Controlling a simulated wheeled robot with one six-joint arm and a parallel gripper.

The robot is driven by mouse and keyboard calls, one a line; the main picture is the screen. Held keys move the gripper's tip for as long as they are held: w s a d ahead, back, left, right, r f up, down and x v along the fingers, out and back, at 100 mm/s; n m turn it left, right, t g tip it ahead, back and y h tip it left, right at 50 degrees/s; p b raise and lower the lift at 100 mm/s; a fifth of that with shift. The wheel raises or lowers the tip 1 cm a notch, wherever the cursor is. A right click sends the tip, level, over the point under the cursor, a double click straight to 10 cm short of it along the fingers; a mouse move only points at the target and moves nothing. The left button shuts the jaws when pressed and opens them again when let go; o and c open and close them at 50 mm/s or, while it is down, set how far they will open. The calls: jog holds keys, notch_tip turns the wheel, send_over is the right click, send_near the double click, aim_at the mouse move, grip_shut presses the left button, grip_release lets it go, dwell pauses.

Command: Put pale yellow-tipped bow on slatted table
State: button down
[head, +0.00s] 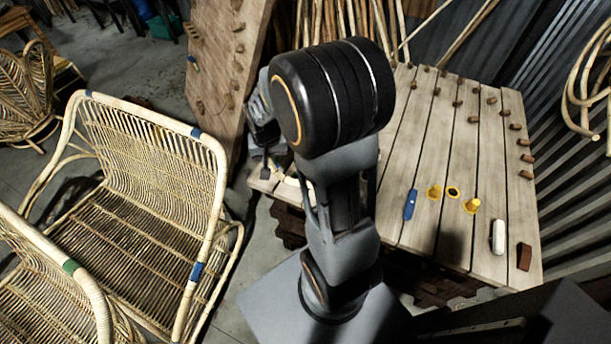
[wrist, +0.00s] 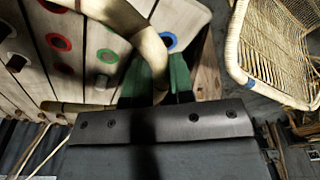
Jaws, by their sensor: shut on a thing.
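The bow (wrist: 148,45), a curved pale rattan piece, runs across the wrist view and passes between the green fingers of my gripper (wrist: 160,78). My gripper is shut on it. One end of the bow lies toward the left of the wrist view, and the other runs out of the top. I cannot clearly tell its tip colour. In the head view my arm hides most of the gripper, and a short pale curve shows beside the arm. The slatted table (head: 462,150) lies behind and right of my arm. The bow appears over its slats; I cannot tell whether it touches.
Pegs line the table's far part. A blue piece (head: 410,204), yellow pieces (head: 434,192), a white roller (head: 498,237) and a brown block (head: 524,257) lie on its near right. A rattan settee (head: 150,170) stands left. A tilted pegged board (head: 222,60) stands behind.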

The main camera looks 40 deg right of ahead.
jog(key=s+d+m+b, duration=0.3)
jog(key=s+b, duration=0.2)
jog(key=b, duration=0.1)
send_over(283, 162)
jog(key=f, duration=0.9)
jog(key=shift+s+a+f, duration=0.15)
jog(key=shift+s+a, duration=0.05)
jog(key=shift+s, duration=0.2)
jog(key=shift+w+d+f, duration=0.1)
jog(key=shift+w+f, duration=0.2)
jog(key=shift+f, duration=0.15)
jog(key=shift+w+f, duration=0.1)
jog(key=shift+f, duration=1.45)
jog(key=shift+f, duration=0.1)
jog(key=c, duration=1)
grip_release()
